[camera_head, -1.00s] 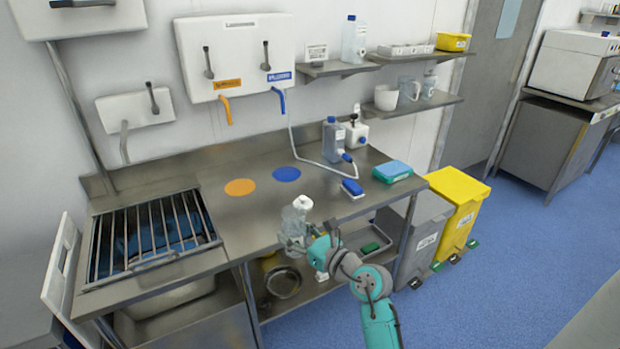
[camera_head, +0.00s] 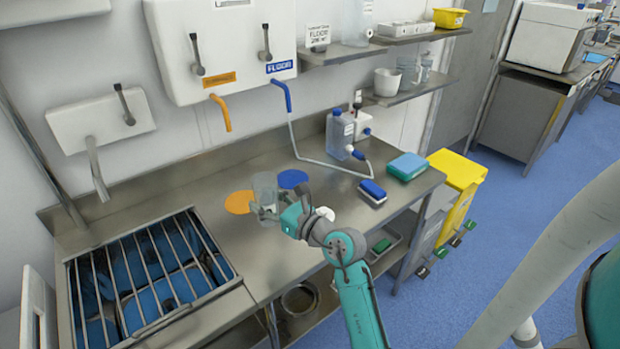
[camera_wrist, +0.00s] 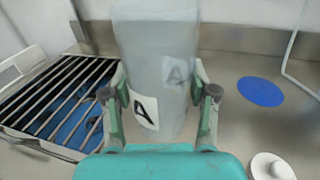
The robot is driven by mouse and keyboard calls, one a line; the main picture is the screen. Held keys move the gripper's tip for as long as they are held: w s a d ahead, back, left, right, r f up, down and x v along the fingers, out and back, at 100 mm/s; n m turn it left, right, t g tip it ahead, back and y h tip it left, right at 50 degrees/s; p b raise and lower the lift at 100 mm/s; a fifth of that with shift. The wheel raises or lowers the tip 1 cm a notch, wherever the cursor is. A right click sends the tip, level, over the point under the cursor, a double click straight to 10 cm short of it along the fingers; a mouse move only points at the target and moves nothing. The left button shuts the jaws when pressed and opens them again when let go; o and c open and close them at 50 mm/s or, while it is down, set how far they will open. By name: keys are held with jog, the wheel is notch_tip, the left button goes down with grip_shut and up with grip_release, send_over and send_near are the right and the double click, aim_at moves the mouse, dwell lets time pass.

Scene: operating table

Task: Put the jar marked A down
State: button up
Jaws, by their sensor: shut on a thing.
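The clear jar marked A (camera_head: 265,188) is upright in my gripper (camera_head: 268,213), over the steel counter in front of the orange and blue discs. In the wrist view the jar (camera_wrist: 160,60) stands between the two fingers (camera_wrist: 160,105), which are shut on its sides. Its white label with a black A (camera_wrist: 145,112) faces the camera. I cannot tell whether its base touches the counter. The orange disc (camera_head: 238,203) is just left of the jar in the head view and hidden in the wrist view. The blue disc (camera_head: 292,179) lies behind right; it also shows in the wrist view (camera_wrist: 261,91).
A barred sink (camera_head: 150,285) is at the left. A white round lid-like piece (camera_wrist: 272,167) lies on the counter right of my gripper.

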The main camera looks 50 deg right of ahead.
jog(key=shift+w+f, duration=0.25)
jog(key=shift+f, duration=0.05)
notch_tip(320, 180, down, 9)
jog(key=shift+f, duration=0.2)
jog(key=shift+f, duration=0.15)
jog(key=o, duration=1.2)
jog(key=s, duration=1.2)
jog(key=shift+a+r, duration=0.2)
jog(key=shift+a, duration=0.05)
